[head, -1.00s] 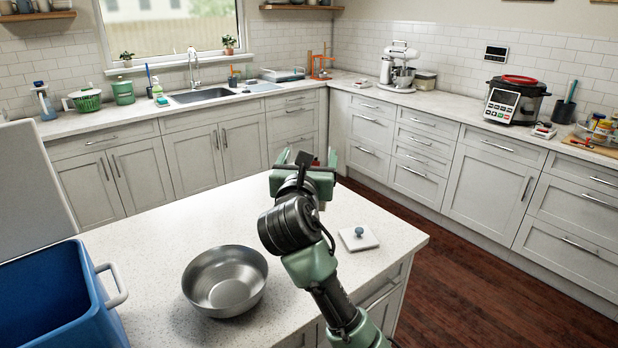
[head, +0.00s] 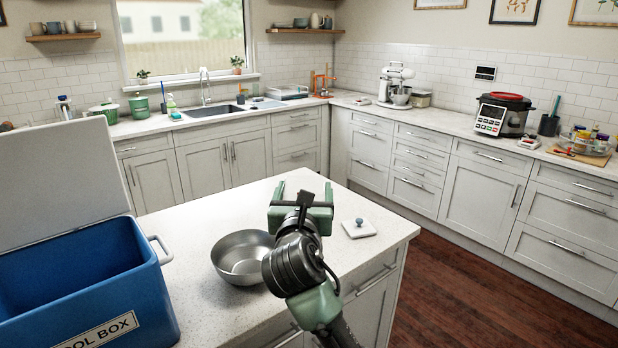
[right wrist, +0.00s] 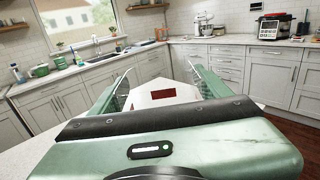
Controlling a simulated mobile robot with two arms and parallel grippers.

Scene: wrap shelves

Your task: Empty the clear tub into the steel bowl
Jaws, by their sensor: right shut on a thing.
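The steel bowl (head: 242,272) stands upright on the pale speckled counter. My right gripper (head: 301,198) is in the air over the counter, up and to the right of the bowl in the head view, which its arm partly overlaps. In the right wrist view its fingers (right wrist: 163,88) are shut on a whitish thing with dark red patches (right wrist: 145,99). The gripper body hides much of this thing, and I cannot tell if it is the clear tub. I see no clear tub for certain elsewhere. My left gripper is not in view.
A blue cool box (head: 90,285) with its pale lid (head: 60,180) raised stands at the left. The counter behind the bowl is clear.

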